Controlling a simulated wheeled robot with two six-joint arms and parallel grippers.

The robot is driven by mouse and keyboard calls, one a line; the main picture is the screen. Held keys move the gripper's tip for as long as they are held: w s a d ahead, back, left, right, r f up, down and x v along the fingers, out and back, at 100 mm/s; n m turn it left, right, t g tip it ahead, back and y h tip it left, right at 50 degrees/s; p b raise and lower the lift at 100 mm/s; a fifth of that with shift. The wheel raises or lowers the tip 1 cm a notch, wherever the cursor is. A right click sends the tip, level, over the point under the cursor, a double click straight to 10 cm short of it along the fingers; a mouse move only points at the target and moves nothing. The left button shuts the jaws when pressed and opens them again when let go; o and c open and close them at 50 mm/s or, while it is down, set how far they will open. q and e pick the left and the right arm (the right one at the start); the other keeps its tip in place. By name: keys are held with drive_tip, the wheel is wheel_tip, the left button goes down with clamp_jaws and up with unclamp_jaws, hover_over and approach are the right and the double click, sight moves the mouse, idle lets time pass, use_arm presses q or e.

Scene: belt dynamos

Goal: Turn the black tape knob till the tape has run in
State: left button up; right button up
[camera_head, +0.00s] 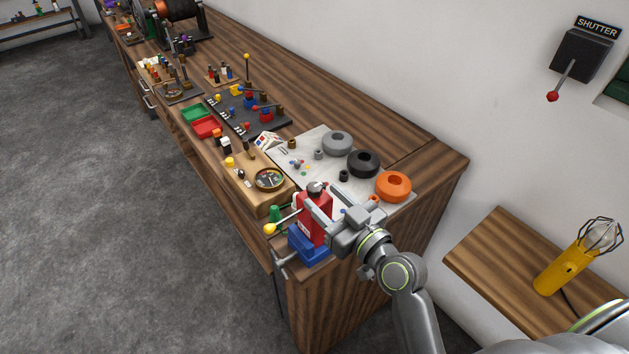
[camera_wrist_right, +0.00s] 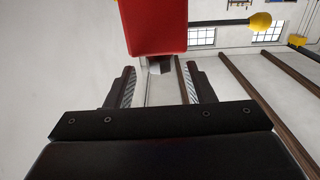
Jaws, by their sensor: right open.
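A red box-shaped device (camera_head: 313,222) stands upright on a blue vice-like base (camera_head: 306,246) near the front end of the bench. A small dark knob (camera_head: 317,187) with grey parts sits at its top; I cannot tell for sure that it is the tape knob. A lever with a yellow ball (camera_head: 270,229) sticks out to its left. My right gripper (camera_head: 322,207) is open, close by the right side of the red device. In the right wrist view the red block (camera_wrist_right: 153,28) is above the open, empty fingers (camera_wrist_right: 160,82). No tape can be made out.
On a pale mat behind stand a grey ring (camera_head: 337,143), a black ring (camera_head: 363,163) and an orange ring (camera_head: 393,186). A wooden box with a dial (camera_head: 269,180) stands to the left of them.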

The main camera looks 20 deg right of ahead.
sight(314, 186)
drive_tip(key=shift+p+x, duration=0.5)
drive_tip(key=shift+x, duration=1.7)
drive_tip(key=c, duration=1)
drive_tip(key=shift+o, duration=0.2)
drive_tip(key=shift+f+n+y+b, duration=0.2)
drive_tip(key=shift+n+y+b, duration=0.2)
drive_tip(key=shift+b, duration=0.45)
drive_tip(key=n+g+y+b, duration=0.4)
drive_tip(key=g+b, duration=0.1)
drive_tip(key=b, duration=0.5)
drive_tip(key=n+g+y+b, duration=0.4)
drive_tip(key=g+y+b, duration=0.1)
drive_tip(key=b, duration=0.5)
drive_tip(key=shift+f+n+y, duration=0.15)
drive_tip(key=shift+n+y, duration=0.15)
drive_tip(key=shift+n, duration=0.1)
drive_tip(key=shift+g+b, duration=0.4)
drive_tip(key=shift+b, duration=0.3)
drive_tip(key=shift+r+n+g+y+b, duration=0.3)
drive_tip(key=shift+n+g+y+b, duration=0.1)
drive_tip(key=shift+n+g+b, duration=0.4)
